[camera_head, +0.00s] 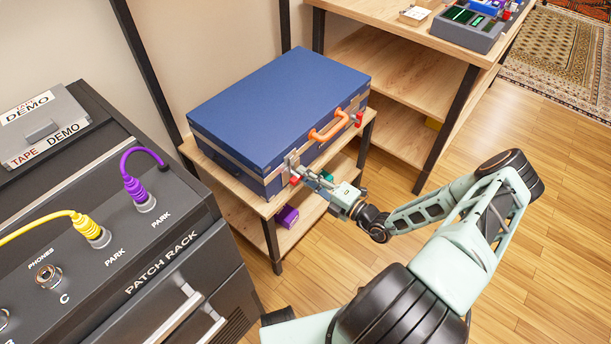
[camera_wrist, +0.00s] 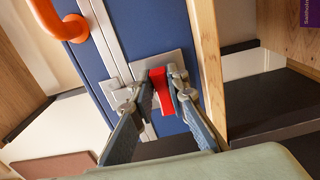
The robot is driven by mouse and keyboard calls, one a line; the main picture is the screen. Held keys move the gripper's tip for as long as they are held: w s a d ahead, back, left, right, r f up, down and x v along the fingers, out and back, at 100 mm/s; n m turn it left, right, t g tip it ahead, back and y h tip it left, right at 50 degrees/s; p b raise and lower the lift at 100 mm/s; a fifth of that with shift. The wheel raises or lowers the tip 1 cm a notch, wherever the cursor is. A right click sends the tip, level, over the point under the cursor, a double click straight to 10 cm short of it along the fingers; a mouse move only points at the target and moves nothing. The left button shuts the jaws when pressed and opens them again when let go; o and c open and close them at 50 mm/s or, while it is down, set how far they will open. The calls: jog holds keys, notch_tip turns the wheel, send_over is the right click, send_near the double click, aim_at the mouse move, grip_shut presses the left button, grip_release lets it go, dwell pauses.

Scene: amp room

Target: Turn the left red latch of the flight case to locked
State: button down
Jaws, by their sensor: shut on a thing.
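The blue flight case (camera_head: 279,108) lies closed on a small wooden shelf stand, its orange handle (camera_head: 328,126) on the side facing my arm. The left red latch (camera_head: 295,180) is on that side, near the case's left corner. My gripper (camera_head: 310,177) is at this latch. In the wrist view, the red latch (camera_wrist: 163,92) sits on a metal plate (camera_wrist: 146,70) between my two fingers (camera_wrist: 158,82), which are shut on it. The fingertips hide part of the latch. The right red latch (camera_head: 359,119) is beyond the handle, apart from my gripper.
The wooden stand (camera_head: 256,204) holds the case, with a purple item (camera_head: 287,216) on its lower shelf. The dark patch rack (camera_head: 150,235) with cables stands at left. A wooden table (camera_head: 440,38) stands behind at right. The floor (camera_head: 545,200) at right is clear.

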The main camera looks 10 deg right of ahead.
jog(key=shift+s+a+f, duration=0.15)
jog(key=c, duration=2.1)
grip_release()
jog(key=shift+o, duration=1.1)
jog(key=v, duration=1.2)
